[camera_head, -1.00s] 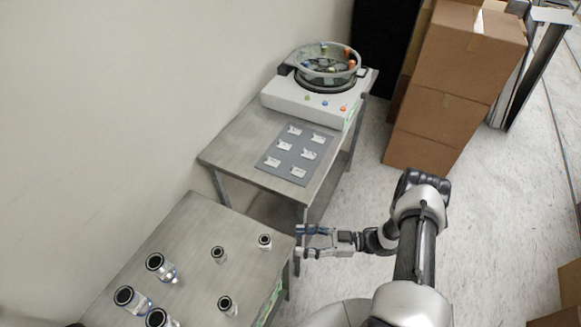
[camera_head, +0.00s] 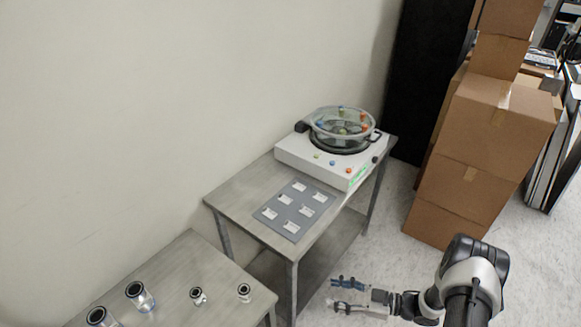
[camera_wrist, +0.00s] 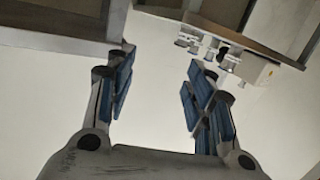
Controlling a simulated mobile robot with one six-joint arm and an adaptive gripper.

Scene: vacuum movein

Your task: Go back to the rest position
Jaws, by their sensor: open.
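My gripper (camera_head: 337,295) is open and empty. In the head view it is at the lower middle right, over the floor beside the front of the far table. In the wrist view its two blue-padded fingers (camera_wrist: 158,95) stand well apart with nothing between them. The arm reaches in from the lower right corner.
The far table (camera_head: 232,190) holds a white machine with a clear bowl (camera_head: 343,130) and a grey mat with white pieces (camera_head: 272,226). The near table (camera_head: 170,275) holds several metal-topped cylinders (camera_head: 140,294). Stacked cardboard boxes (camera_head: 470,185) stand at the right.

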